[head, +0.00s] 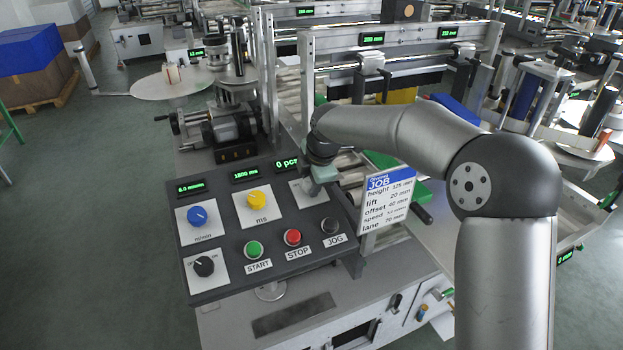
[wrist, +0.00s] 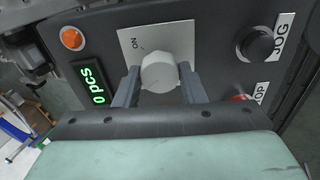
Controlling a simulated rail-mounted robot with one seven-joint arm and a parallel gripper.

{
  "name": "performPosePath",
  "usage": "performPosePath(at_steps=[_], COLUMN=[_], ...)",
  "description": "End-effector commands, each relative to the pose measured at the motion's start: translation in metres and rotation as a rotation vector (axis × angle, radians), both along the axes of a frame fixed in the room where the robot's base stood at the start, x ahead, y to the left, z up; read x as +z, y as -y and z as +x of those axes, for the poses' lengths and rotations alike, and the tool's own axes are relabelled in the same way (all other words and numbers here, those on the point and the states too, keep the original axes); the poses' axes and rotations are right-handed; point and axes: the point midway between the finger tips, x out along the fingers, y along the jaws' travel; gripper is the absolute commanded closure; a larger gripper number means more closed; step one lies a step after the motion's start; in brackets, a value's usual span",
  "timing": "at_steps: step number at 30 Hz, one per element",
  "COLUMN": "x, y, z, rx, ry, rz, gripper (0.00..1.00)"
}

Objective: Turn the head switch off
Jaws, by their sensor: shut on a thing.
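The head switch (wrist: 163,71) is a white round knob on a light plate (wrist: 138,41) marked ON, seen in the wrist view. My gripper (wrist: 160,84) has one finger on each side of the knob and is shut on it. In the head view my gripper (head: 322,176) is at the upper right of the dark control panel (head: 225,226), and it hides the knob there. Only a corner of the switch plate shows beside it. I cannot tell which way the knob points.
A green display reading 0 pcs (wrist: 93,85) and an orange lamp (wrist: 73,39) lie left of the knob. The JOG button (wrist: 257,44) is to its right. In the head view a job sign (head: 385,200) stands close right of my gripper.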

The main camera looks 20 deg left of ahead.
Motion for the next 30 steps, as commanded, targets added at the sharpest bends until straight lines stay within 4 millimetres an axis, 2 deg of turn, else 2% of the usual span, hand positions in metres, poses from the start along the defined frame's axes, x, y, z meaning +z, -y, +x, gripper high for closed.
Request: performPosePath(at_steps=[20, 21, 23, 30], x=[0.0000, 0.0000, 0.0000, 0.0001], y=[0.0005, 0.0005, 0.0005, 0.0003], z=[0.0005, 0.0005, 0.0005, 0.0003], rx=[0.056, 0.056, 0.056, 0.055], ry=[0.014, 0.014, 0.014, 0.014], rz=[-0.016, -0.016, -0.016, -0.016], gripper=[0.86, 0.55, 0.41, 0.41])
